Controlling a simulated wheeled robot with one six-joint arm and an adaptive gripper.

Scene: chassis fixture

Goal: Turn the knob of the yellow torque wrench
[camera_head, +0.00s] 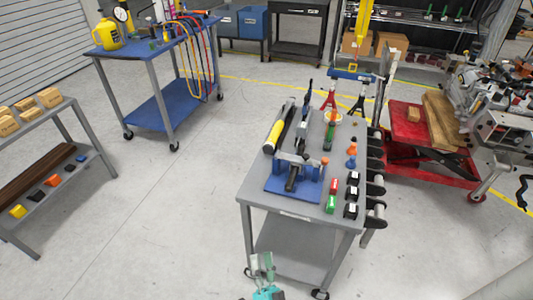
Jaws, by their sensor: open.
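The torque wrench (273,136) with a yellow grip lies on the left side of the grey cart top, beside a long dark tool. It is small in this view, and I cannot make out its knob. My gripper (261,258) is at the bottom of the picture, in front of the cart's lower part in the image. It is open with nothing seen between its fingers. It is well apart from the wrench.
The grey cart (258,204) holds a blue fixture (293,180) in front of the wrench, plus small red, green, black and orange items on the right. A blue table (150,50) stands back left, a wooden-block shelf far left, a red lift table (405,135) right. Floor left of the cart is clear.

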